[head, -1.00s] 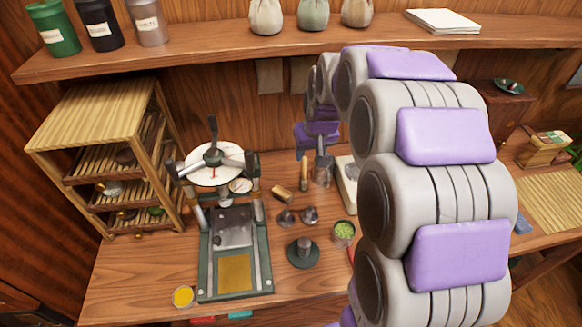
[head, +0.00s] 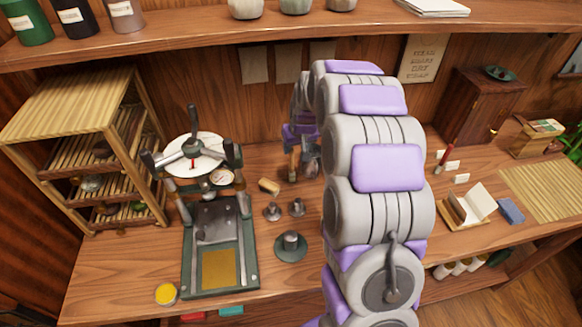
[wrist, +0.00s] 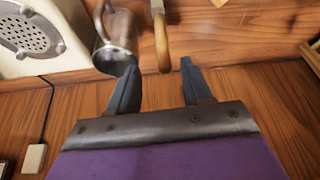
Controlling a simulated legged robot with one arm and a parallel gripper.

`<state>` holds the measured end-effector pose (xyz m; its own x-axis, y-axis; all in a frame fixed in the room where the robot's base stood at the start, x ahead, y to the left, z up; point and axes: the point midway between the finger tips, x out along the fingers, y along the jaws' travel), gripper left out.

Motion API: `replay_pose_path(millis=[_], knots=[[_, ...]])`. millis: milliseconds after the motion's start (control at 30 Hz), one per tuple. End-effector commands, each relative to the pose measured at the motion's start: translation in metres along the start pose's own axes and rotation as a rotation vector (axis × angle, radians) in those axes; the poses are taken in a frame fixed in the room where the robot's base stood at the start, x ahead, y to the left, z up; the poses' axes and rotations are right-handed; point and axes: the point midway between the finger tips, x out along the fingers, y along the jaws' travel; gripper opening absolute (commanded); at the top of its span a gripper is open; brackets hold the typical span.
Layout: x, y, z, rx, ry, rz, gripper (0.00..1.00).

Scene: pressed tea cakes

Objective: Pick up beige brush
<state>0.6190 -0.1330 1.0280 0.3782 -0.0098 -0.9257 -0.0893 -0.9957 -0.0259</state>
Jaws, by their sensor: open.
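A long wooden-handled tool (wrist: 161,40), tan with a pale upper end, shows at the top of the wrist view; it may be the beige brush. Its lower end appears in line with the gap between my fingertips, and I cannot tell its depth. My gripper (wrist: 158,68) is open, with nothing visibly clamped. In the head view my gripper (head: 299,142) is over the back of the bench, partly hidden by my arm. A small tan block (head: 268,185) lies on the bench left of it; I cannot tell whether it is a brush.
A metal mug (wrist: 118,45) stands close left of the tool, with a pale speaker-like box (wrist: 35,38) beyond. A tea press (head: 218,245) and small metal pieces (head: 291,246) occupy the bench. A slatted rack (head: 75,105) stands left.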

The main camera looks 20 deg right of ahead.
Motion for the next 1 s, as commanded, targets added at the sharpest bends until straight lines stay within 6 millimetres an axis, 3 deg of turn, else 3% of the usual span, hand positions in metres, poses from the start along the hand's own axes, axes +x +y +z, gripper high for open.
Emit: replay_pose_path(millis=[267, 533, 800, 1000], knots=[[0.019, -0.01, -0.001, -0.006, 0.005, 0.008, 0.49], [0.058, -0.006, -0.002, -0.004, 0.004, 0.006, 0.49], [0.061, -0.002, -0.003, -0.003, 0.006, 0.003, 0.49], [0.061, -0.007, -0.002, -0.004, 0.005, 0.007, 0.31]])
